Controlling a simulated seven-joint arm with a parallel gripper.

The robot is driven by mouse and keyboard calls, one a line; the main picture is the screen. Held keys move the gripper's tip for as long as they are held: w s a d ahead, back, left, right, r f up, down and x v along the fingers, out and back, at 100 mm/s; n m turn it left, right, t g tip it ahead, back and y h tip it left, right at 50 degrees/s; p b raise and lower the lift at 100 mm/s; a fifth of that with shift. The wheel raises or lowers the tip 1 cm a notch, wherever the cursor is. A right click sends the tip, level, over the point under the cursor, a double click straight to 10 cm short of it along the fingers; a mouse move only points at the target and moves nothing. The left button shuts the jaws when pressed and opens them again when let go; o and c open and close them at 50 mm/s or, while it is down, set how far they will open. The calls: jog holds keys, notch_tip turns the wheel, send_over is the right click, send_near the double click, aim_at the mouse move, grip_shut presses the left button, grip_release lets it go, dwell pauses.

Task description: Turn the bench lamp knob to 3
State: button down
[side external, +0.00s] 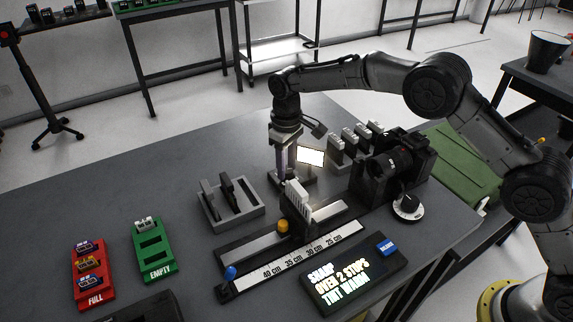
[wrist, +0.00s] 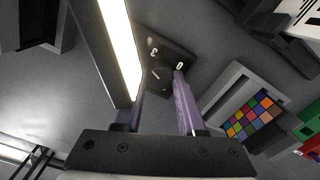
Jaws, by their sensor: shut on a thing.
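The bench lamp's lit panel (side external: 311,157) glows warm white beside my fingers; in the wrist view the panel (wrist: 121,50) runs down the left of the fingers. My gripper (side external: 284,173) points down at the lamp base. In the wrist view its purple fingers (wrist: 161,84) are on either side of the knob and shut on it. The lamp panel partly hides the left finger. The knob's exact pointer setting is unclear.
A ruler rail (side external: 300,257) and a display (side external: 352,280) reading "SHARP OVER 2 STOPS TINT WARM" lie in front. A grey tray (side external: 232,219) is left. A colour chart (wrist: 250,117) shows nearby.

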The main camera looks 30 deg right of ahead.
aim_at(287, 169)
jog(key=shift+r, duration=0.1)
jog(key=c, duration=0.5)
grip_release()
notch_tip(287, 169, up, 14)
dwell(0.4)
